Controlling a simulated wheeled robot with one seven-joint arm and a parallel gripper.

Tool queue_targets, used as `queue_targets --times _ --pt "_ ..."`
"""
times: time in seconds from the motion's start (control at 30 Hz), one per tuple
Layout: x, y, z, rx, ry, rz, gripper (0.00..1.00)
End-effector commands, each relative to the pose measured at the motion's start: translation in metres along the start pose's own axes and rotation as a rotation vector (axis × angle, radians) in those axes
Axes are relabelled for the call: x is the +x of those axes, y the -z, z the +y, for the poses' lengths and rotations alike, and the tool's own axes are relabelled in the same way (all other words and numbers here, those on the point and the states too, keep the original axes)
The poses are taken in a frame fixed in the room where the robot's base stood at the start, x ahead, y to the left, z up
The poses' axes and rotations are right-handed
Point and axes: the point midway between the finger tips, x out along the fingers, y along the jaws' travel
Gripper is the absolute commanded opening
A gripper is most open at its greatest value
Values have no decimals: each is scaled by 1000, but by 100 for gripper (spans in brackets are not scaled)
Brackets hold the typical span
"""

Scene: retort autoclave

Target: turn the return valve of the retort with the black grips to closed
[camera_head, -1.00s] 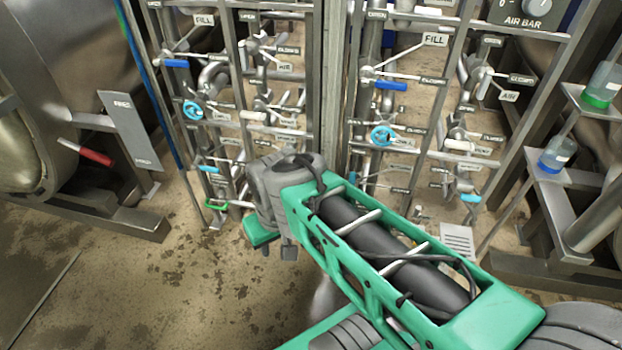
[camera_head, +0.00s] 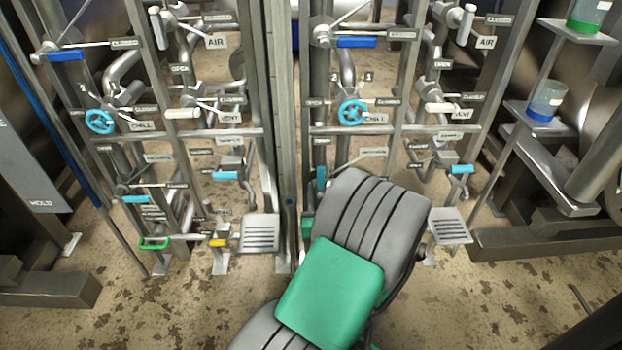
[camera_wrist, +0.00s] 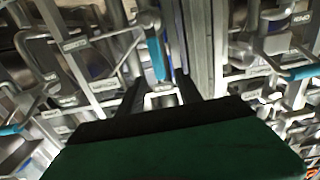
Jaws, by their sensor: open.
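Two valve racks stand side by side. On the right rack a blue lever handle (camera_head: 321,178) points upright just left of my forearm. It also shows in the wrist view (camera_wrist: 156,60), upright, in line with the gap between my fingers. I cannot read its label, so I cannot confirm it is the return valve. My gripper (camera_wrist: 159,82) is open, its two dark fingers apart on either side of the handle's lower end. Whether they touch it I cannot tell. In the head view my arm hides most of the gripper. Black grips do not show clearly.
A blue handwheel (camera_head: 353,112) and a white vent lever (camera_head: 441,108) sit above on the right rack. Another light-blue lever (camera_head: 460,169) is to the right. A metal post (camera_head: 283,120) stands close left of the upright handle. Left-rack levers (camera_head: 135,199) lie nearby.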

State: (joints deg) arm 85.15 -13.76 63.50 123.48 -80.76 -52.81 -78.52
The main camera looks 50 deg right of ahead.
Motion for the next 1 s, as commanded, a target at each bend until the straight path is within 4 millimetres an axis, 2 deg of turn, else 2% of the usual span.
queue_targets --times 0.17,0.5,0.67,0.9,1.0 --pt "16 3 2 1 -4 1 42" --pt "67 4 2 -1 -4 1 42" --pt "76 3 1 0 -3 2 42" --pt "77 2 1 -1 -4 2 42" --pt "77 2 1 -1 -4 2 34"
